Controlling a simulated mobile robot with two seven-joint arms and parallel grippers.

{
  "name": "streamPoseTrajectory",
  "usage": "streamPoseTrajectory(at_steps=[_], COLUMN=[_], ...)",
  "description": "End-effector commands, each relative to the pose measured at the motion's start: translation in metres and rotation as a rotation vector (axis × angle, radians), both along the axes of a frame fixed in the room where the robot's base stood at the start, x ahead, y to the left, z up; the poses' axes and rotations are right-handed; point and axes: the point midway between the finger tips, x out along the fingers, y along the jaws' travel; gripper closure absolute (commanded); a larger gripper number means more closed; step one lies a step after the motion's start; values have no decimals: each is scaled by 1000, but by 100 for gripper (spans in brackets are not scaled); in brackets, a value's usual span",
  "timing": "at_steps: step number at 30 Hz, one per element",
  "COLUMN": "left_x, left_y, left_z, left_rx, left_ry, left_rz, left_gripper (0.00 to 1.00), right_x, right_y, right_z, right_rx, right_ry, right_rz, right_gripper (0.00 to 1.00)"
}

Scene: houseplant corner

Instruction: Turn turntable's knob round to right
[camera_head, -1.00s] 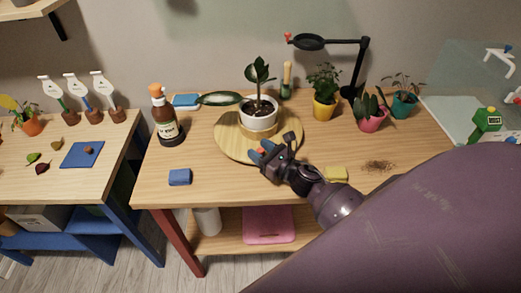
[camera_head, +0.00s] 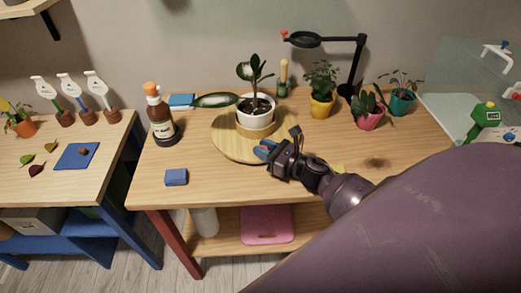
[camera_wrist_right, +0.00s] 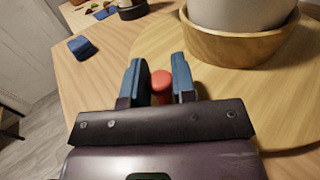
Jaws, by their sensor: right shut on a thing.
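The round wooden turntable (camera_head: 224,142) lies on the workbench in the head view. A white pot (camera_head: 256,118) with a leafy plant stands on it in a wooden ring. In the right wrist view the red knob (camera_wrist_right: 161,82) stands at the turntable's near edge, between the two blue fingers. My right gripper (camera_head: 264,148) is shut on this knob, and it also shows in the right wrist view (camera_wrist_right: 160,78). Most of the knob is hidden by the fingers in the head view. My left gripper is not in view.
A brown bottle (camera_head: 161,120) stands left of the turntable, and a blue sponge (camera_head: 176,177) lies near the front edge. Yellow, pink and teal plant pots and a black lamp (camera_head: 358,65) stand at the back right. My right arm covers the bench's front right.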

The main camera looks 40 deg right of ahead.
Motion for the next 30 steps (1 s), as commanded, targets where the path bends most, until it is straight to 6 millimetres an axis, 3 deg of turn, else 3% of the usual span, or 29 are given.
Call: streamPoseTrajectory(at_steps=[7, 8, 12, 23, 30], left_x=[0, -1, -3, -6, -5], left_y=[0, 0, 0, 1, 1], left_z=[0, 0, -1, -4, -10], left_rx=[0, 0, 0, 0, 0], left_ry=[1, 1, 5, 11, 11], left_rz=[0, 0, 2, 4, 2], left_gripper=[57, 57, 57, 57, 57], right_x=[0, 0, 0, -6, -40], right_y=[-1, -1, -1, -3, -16], right_z=[0, 0, 0, -1, -3], right_rx=[0, 0, 0, -1, -2], right_ry=[1, 1, 1, 2, 3], right_rz=[-2, -2, -2, -2, -3], right_gripper=[100, 70, 52, 52, 52])
